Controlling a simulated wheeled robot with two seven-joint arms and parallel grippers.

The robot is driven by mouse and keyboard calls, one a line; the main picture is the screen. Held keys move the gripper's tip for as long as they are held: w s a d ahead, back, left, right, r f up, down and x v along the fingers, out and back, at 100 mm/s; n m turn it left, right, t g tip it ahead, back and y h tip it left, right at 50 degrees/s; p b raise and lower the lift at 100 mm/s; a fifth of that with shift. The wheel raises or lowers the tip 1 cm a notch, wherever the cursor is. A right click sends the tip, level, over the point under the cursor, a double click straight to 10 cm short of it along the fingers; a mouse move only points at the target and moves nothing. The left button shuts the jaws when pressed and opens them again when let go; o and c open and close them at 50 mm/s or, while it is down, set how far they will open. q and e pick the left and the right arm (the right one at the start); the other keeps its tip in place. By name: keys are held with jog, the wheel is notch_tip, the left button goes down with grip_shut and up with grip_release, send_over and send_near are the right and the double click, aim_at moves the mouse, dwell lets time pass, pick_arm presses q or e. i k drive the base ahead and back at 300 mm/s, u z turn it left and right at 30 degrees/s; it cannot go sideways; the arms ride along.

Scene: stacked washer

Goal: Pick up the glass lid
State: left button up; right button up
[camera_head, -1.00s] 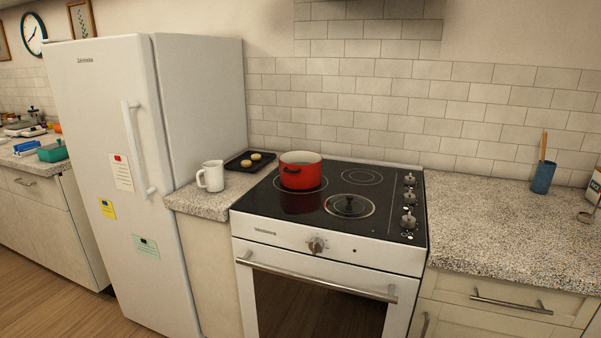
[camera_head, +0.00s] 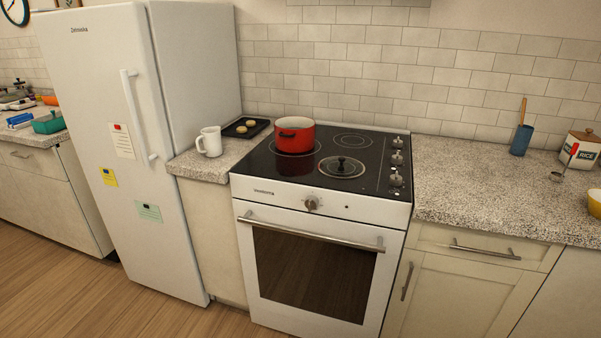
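The glass lid (camera_head: 343,167) lies flat on the black stovetop, near its front right. It is round and clear with a pale rim and a dark knob on top. The red pot (camera_head: 295,136) stands open on the stovetop behind and to the left of the lid, apart from it. Neither of my grippers shows in the head view.
The stove (camera_head: 315,262) has its oven door shut and knobs along the cooktop's right side. A white mug (camera_head: 209,142) and a dark tray (camera_head: 242,128) stand left of it. The right counter (camera_head: 470,190) is mostly clear. A fridge (camera_head: 120,150) stands left.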

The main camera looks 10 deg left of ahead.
aim_at(341, 168)
jog(key=u, duration=4.3)
jog(key=i, duration=0.1)
jog(key=z, duration=3.4)
jog(key=i, duration=1.1)
jog(key=z, duration=0.8)
